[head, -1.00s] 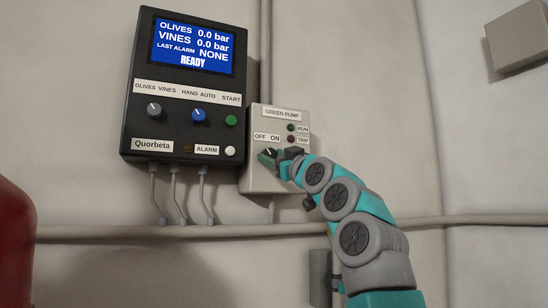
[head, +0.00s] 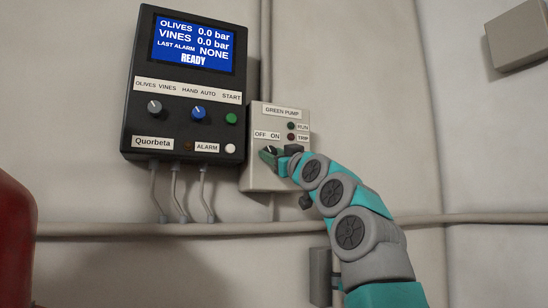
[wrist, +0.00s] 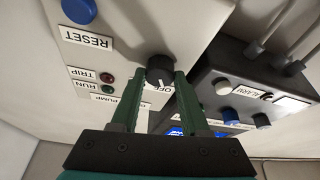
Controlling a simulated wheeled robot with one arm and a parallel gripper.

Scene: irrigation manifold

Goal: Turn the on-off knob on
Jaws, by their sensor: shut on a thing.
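The on-off knob (wrist: 160,66) is black and sits on the light grey GREEN PUMP box (head: 259,180), below the OFF and ON labels. My gripper (wrist: 160,77) has its two green fingers on either side of the knob and is shut on it. In the head view my gripper (head: 271,157) comes in from the lower right and hides most of the knob. The RUN lamp (head: 291,126) and the TRIP lamp (head: 291,137) both look dark.
A black Quorbeta control panel (head: 133,128) with READY on its screen hangs close to the left of the box. A blue RESET button (wrist: 78,9) shows in the wrist view. A horizontal pipe (head: 110,231) runs below. A red object (head: 14,240) stands at far left.

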